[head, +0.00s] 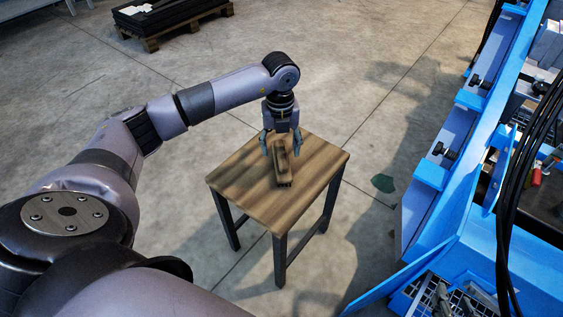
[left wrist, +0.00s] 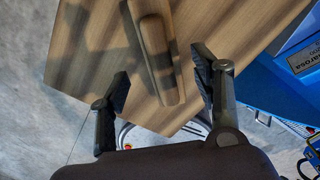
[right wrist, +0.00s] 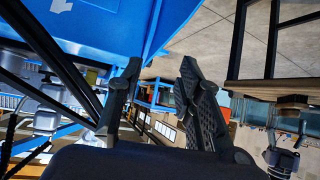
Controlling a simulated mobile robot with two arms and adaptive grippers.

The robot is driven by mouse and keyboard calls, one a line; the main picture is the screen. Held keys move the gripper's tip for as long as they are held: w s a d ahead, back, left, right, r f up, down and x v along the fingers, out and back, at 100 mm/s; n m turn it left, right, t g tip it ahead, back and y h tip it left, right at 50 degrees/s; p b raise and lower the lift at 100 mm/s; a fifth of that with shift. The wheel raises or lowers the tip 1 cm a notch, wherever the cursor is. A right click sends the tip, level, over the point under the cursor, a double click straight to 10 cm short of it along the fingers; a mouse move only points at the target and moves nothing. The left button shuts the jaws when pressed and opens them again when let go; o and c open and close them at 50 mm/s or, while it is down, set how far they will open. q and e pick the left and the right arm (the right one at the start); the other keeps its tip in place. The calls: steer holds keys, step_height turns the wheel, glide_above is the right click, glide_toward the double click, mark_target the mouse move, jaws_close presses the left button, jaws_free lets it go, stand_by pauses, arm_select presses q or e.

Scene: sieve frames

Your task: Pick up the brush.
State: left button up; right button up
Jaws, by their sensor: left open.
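The brush (head: 283,178) is a brown wooden block with a raised handle and a dark bristle edge. It lies on the small wooden table (head: 240,180). My left gripper (head: 281,150) points down over it, open and empty. In the left wrist view the brush (left wrist: 157,50) lies between the lines of the two spread fingers (left wrist: 160,78), with space on both sides. I cannot tell the exact height of the fingertips above the table.
A blue machine (head: 440,180) with black cables (head: 530,150) stands to the right of the table. A pallet (head: 170,22) with dark goods lies at the back left. A green patch (head: 383,183) is on the concrete floor. The tabletop around the brush is clear.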

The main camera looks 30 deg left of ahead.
mark_target(282, 152)
arm_select(q)
step_height(282, 152, down, 5)
steer(key=shift+d+b, duration=0.15)
steer(key=shift+b, duration=0.7)
steer(key=shift+w+f, duration=0.1)
arm_select(e)
steer(key=w+a+r+t+y, duration=0.1)
steer(key=w+a+r+t, duration=0.1)
steer(key=w+r+t, duration=0.2)
step_height(282, 152, up, 3)
steer(key=shift+w+f+t+y, duration=0.1)
steer(key=shift+w+t+y, duration=0.2)
steer(key=shift+t, duration=0.1)
steer(key=shift+a, duration=0.1)
arm_select(q)
jaws_close()
